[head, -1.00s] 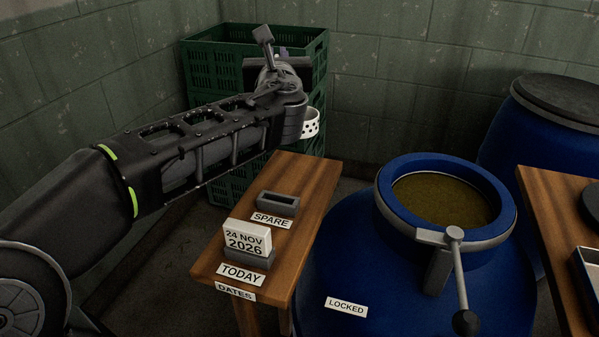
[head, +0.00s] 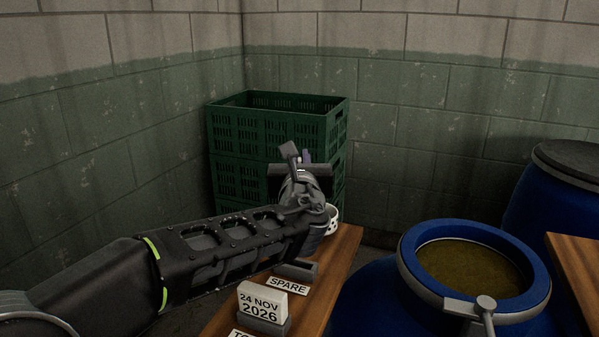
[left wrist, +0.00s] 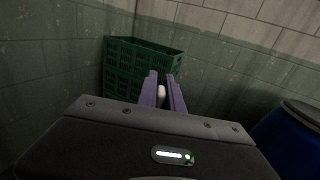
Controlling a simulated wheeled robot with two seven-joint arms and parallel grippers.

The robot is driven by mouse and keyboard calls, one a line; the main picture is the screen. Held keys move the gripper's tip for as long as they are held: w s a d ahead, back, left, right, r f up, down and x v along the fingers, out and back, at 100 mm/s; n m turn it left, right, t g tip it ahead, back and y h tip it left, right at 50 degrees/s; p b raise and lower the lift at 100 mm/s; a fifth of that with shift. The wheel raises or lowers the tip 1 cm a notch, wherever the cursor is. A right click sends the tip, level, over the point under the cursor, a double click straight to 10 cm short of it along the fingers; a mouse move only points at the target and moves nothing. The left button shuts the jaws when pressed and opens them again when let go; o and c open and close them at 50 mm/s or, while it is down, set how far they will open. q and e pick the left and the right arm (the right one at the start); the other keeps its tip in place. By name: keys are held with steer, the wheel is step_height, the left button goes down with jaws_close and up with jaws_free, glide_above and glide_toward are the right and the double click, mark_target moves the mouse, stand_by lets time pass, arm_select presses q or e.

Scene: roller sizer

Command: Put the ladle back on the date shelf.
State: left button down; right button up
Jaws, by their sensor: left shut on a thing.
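The ladle's white perforated cup (head: 333,219) shows in the head view just past my left wrist, over the far end of the date shelf. The date shelf (head: 345,262) is a narrow wooden top. It carries a grey holder (head: 297,269) labelled SPARE and a white date block (head: 262,302) reading 24 NOV 2026. Whether the cup touches the shelf cannot be told.
Green stacked crates (head: 278,140) stand in the corner behind the gripper. An open blue barrel (head: 420,300) with a grey rim clamp stands right of the shelf. A lidded blue barrel (head: 545,205) and another wooden top (head: 580,262) are farther right.

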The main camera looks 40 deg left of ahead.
arm_select(q)
steer(key=shift+f, duration=0.9)
steer(key=shift+f+b, duration=0.15)
steer(key=shift+b, duration=0.15)
steer(key=c, duration=1.5)
jaws_free()
steer(key=p+v, duration=0.1)
steer(key=v, duration=1.1)
steer(key=shift+p, duration=0.4)
